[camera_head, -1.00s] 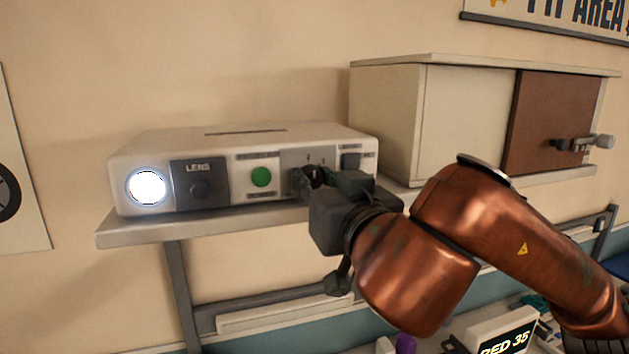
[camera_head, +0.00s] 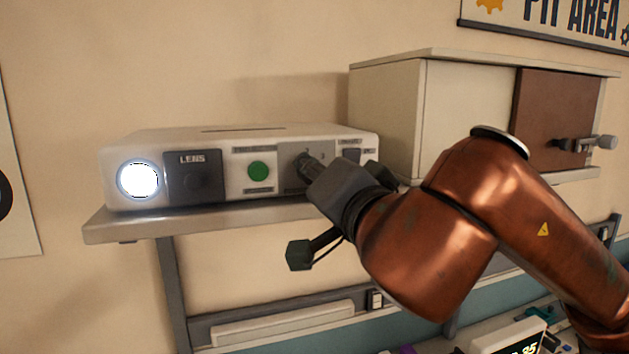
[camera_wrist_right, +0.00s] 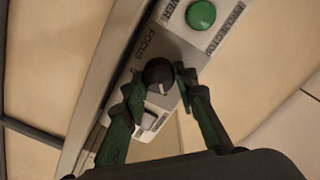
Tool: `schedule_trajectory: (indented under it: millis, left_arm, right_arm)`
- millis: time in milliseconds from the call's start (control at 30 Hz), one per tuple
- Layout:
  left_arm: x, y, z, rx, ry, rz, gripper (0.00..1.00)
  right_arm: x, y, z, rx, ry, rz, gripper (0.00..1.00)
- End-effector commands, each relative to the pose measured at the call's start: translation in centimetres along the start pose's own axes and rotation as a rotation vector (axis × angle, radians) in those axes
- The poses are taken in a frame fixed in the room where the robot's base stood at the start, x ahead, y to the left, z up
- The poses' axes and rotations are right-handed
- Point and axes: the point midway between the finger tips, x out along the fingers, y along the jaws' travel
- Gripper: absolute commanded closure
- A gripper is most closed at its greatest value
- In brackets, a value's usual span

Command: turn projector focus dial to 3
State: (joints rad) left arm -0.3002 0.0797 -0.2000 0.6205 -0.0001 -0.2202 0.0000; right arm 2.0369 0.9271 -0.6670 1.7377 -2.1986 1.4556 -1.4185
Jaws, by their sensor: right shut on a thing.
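The white projector (camera_head: 225,137) sits on a wall shelf, its round lamp (camera_head: 138,180) glowing at the left end. The dark round focus dial (camera_wrist_right: 158,72) shows in the right wrist view beside the word FOCUS, on a grey panel (camera_head: 290,178) right of the green button (camera_head: 258,171). My right gripper (camera_wrist_right: 157,86) is shut on the dial, one finger on either side of it. In the head view the right gripper (camera_head: 304,168) hides most of the dial. A pale mark shows on the dial's lower edge in the wrist view; the number it points to is unreadable. My left gripper is not in view.
A dark LENS panel (camera_head: 195,178) is left of the green button. The projector stands on a grey shelf (camera_head: 110,225). A cream cabinet with a brown door (camera_head: 550,110) is close on the right. Items lie on the surface below.

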Motion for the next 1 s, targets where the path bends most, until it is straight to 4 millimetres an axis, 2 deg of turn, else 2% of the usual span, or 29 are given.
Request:
schedule_trajectory:
  millis: [300,733,767,1000]
  left_arm:
    - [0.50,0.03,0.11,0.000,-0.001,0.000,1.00]
    - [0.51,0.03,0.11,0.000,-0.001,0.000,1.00]
    - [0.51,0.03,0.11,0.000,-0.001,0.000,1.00]
    - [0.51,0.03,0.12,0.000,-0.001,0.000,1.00]
  right_arm:
    - [-0.01,0.05,0.04,0.084,-0.001,0.001,0.98]
    - [-0.01,0.03,0.03,0.092,-0.001,0.000,0.98]
    - [-0.01,0.03,0.03,0.092,-0.001,0.000,0.72]
    - [0.00,0.03,0.03,0.091,-0.001,0.000,0.57]
